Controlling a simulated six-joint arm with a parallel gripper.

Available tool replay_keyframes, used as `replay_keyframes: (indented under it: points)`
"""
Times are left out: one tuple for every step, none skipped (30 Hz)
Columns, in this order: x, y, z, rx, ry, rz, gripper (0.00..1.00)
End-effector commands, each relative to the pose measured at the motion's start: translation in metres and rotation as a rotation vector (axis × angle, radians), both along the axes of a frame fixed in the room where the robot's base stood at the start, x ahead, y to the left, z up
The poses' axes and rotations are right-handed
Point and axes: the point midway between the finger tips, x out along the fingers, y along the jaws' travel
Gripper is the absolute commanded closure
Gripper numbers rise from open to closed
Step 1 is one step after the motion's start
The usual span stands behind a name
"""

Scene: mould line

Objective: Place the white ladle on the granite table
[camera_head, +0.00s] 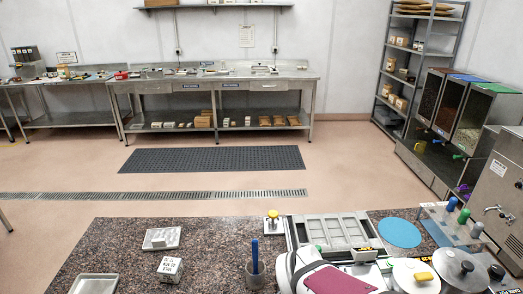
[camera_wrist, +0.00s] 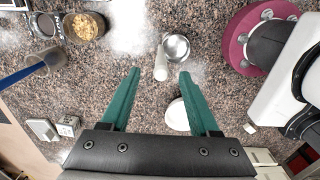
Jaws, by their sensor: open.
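A small ladle with a round steel bowl (camera_wrist: 177,47) and a short-looking white handle (camera_wrist: 161,66) shows in the wrist view, over the speckled granite table (camera_wrist: 215,75). My gripper (camera_wrist: 159,73) is open, its two green fingers well apart. The white handle lies between and just beyond the fingertips in the picture, with a gap on both sides. I cannot tell how far below the fingers it is. The granite table also shows in the head view (camera_head: 210,245). I cannot make out the white ladle or my gripper there.
White powder patches (camera_wrist: 128,25) lie near the ladle. A white disc (camera_wrist: 176,115) is partly behind the right finger. A cup with a blue-handled tool (camera_head: 255,272), a marked block (camera_head: 170,270) and a grey mould tray (camera_head: 335,230) stand around. The table's left part has bare room.

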Motion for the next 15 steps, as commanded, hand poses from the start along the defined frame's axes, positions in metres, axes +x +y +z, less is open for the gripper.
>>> replay_keyframes:
  points:
    - [-0.002,0.001,-0.009,-0.001,0.007,0.001,0.38]
    - [-0.002,0.002,-0.015,-0.002,0.006,0.001,0.38]
    - [-0.003,0.003,-0.024,-0.001,0.009,0.001,0.38]
    - [-0.004,0.004,-0.030,-0.002,0.008,0.000,0.38]
    - [-0.003,0.004,-0.036,-0.002,0.008,0.000,0.38]
    - [-0.003,0.004,-0.042,-0.001,0.008,-0.002,0.38]
    - [-0.003,0.004,-0.046,-0.001,0.007,-0.002,0.38]
    - [-0.003,0.004,-0.048,-0.001,0.005,-0.001,0.38]
    - [-0.002,0.004,-0.051,-0.001,0.004,-0.001,0.38]
    - [-0.002,0.004,-0.051,-0.001,0.003,-0.001,0.38]
    - [-0.002,0.004,-0.051,0.000,0.002,-0.001,0.38]
    - [-0.002,0.004,-0.051,0.000,0.001,-0.001,0.38]
    - [-0.002,0.004,-0.051,0.000,0.001,-0.001,0.38]
    - [-0.002,0.004,-0.051,0.000,0.001,-0.001,0.38]
    - [-0.002,0.004,-0.051,0.000,0.001,-0.001,0.40]
